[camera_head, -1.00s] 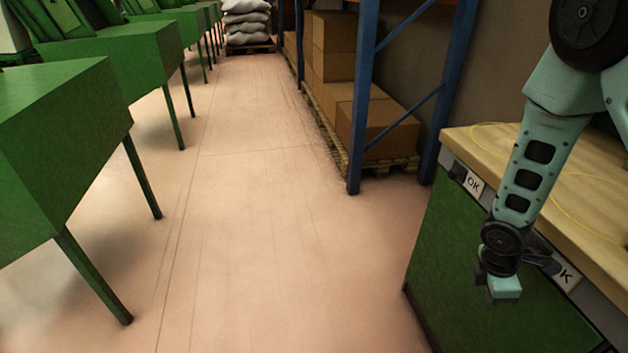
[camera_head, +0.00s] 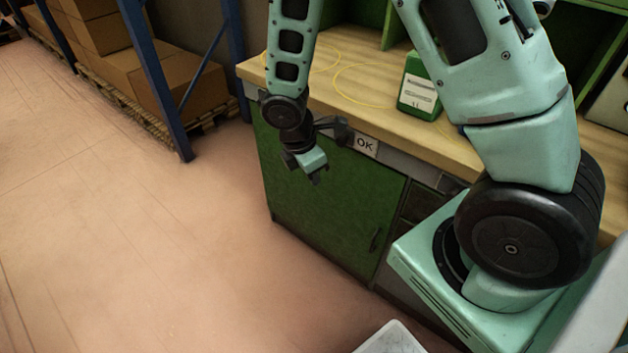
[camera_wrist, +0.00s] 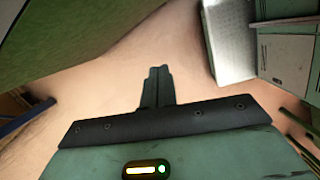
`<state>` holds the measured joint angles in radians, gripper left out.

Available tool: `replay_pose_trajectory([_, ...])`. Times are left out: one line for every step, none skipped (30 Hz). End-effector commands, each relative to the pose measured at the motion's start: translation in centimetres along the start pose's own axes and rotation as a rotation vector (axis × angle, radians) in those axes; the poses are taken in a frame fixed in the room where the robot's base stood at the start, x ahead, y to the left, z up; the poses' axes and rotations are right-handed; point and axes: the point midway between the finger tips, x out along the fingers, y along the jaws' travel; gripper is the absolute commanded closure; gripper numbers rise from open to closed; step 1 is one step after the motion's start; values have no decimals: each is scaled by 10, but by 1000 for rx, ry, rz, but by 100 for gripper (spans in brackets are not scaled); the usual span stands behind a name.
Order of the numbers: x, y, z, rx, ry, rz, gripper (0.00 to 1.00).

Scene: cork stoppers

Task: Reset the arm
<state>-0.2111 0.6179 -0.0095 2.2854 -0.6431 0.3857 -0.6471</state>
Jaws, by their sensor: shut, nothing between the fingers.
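My gripper (camera_head: 316,178) hangs at the end of my folded arm, in front of the green workbench (camera_head: 330,195). It is below the level of the wooden bench top and over the floor. In the wrist view the fingers of my gripper (camera_wrist: 157,85) are together, with nothing between them, against the pinkish floor. The gripper touches nothing that I can see.
A blue rack (camera_head: 165,85) with cardboard boxes (camera_head: 170,75) stands at the upper left. The floor (camera_head: 130,240) at left is clear.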

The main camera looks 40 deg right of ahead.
Motion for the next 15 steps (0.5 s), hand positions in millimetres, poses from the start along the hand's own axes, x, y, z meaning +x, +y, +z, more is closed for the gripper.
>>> replay_pose_trajectory([-4, 0, 0, 0, 1, 1, 100])
replay_pose_trajectory([-5, 0, 0, 0, 1, 1, 100])
replay_pose_trajectory([-6, 0, 0, 0, 0, 1, 100])
replay_pose_trajectory([-6, -1, 0, 0, 0, 1, 100])
replay_pose_trajectory([-7, -1, 0, -1, 0, 0, 100])
replay_pose_trajectory([-7, -1, 0, -1, 0, 0, 100])
replay_pose_trajectory([-7, -1, 0, -1, 0, 0, 100])
replay_pose_trajectory([-6, -1, 0, -1, 0, 0, 100])
replay_pose_trajectory([-8, -1, -1, 3, 2, 1, 100])
replay_pose_trajectory([-12, -2, -2, 11, 5, 3, 100])
replay_pose_trajectory([-18, -4, -4, 24, 11, 5, 100])
replay_pose_trajectory([-28, -7, -9, 51, 21, 9, 100])
replay_pose_trajectory([-38, -10, -13, 76, 31, 11, 100])
replay_pose_trajectory([-50, -15, -18, 108, 42, 13, 100])
replay_pose_trajectory([-67, -23, -25, 157, 62, 15, 100])
